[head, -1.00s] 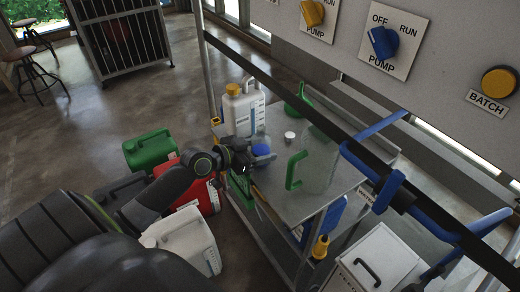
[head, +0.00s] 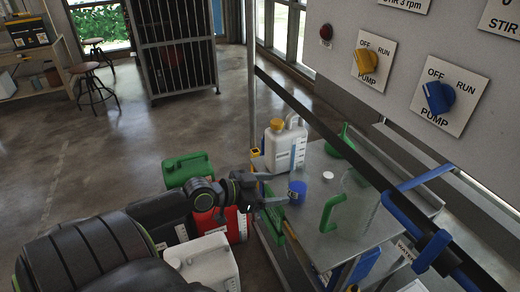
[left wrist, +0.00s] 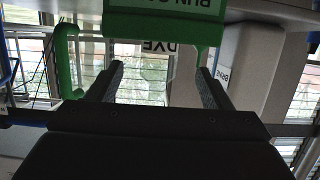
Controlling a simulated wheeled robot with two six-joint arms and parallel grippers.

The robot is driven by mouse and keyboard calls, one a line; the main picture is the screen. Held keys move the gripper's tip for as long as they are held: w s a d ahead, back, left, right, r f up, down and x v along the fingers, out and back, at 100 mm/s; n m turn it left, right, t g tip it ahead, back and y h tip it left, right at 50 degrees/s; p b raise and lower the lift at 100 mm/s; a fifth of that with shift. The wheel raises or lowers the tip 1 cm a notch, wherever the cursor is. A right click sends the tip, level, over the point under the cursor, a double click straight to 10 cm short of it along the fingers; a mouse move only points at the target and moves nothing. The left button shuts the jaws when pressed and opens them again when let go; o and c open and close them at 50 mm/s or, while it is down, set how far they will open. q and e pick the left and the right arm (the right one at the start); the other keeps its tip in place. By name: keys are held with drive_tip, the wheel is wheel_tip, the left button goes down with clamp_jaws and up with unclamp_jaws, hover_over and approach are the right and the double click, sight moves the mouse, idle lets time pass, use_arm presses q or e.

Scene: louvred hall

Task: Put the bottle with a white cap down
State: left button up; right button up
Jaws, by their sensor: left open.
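My left gripper (head: 280,190) reaches in from the left over the near left edge of the metal cart (head: 352,240). Its fingers are spread with nothing seen between them in the left wrist view (left wrist: 160,72). A blue cup-like thing (head: 299,190) with a pale label stands on the cart just beyond the fingertips; I cannot tell if they touch. A small white round thing (head: 328,176) on the cart top may be a white cap; no bottle body shows clearly under it. My right gripper is not in view.
A white jug with a yellow cap (head: 284,148), a green funnel-like thing (head: 341,142) and a clear jug with a green handle (head: 331,213) stand on the cart. Green (head: 187,168) and white (head: 203,262) canisters stand on the floor. A dark rail (head: 330,132) crosses above the cart.

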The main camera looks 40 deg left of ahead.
use_arm(q)
drive_tip(key=shift+v, duration=1.8)
drive_tip(key=s+a+f+n+g+y, duration=0.1)
drive_tip(key=s+a+f+n+y, duration=0.2)
drive_tip(key=f, duration=0.7)
drive_tip(key=s+a+f+g+y, duration=0.2)
drive_tip(key=a+f, duration=0.4)
drive_tip(key=f, duration=0.4)
drive_tip(key=s+a+f+n+g+y, duration=0.1)
drive_tip(key=s+a+f+n+y, duration=0.2)
drive_tip(key=f, duration=0.7)
drive_tip(key=s+d+f+g, duration=0.2)
drive_tip(key=s+d+f, duration=0.1)
drive_tip(key=s+f, duration=0.4)
drive_tip(key=s+d+f+g, duration=0.2)
drive_tip(key=s+f, duration=0.4)
drive_tip(key=f, duration=0.2)
drive_tip(key=s+d+f+g, duration=0.2)
drive_tip(key=s+d+f, duration=0.2)
drive_tip(key=s+d, duration=0.2)
drive_tip(key=s+d+f+m+g+h, duration=0.1)
drive_tip(key=s+d+f+g, duration=0.1)
drive_tip(key=s+d+f, duration=0.2)
drive_tip(key=s+d, duration=0.3)
drive_tip(key=d, duration=0.1)
drive_tip(key=shift+s+f+p, duration=0.3)
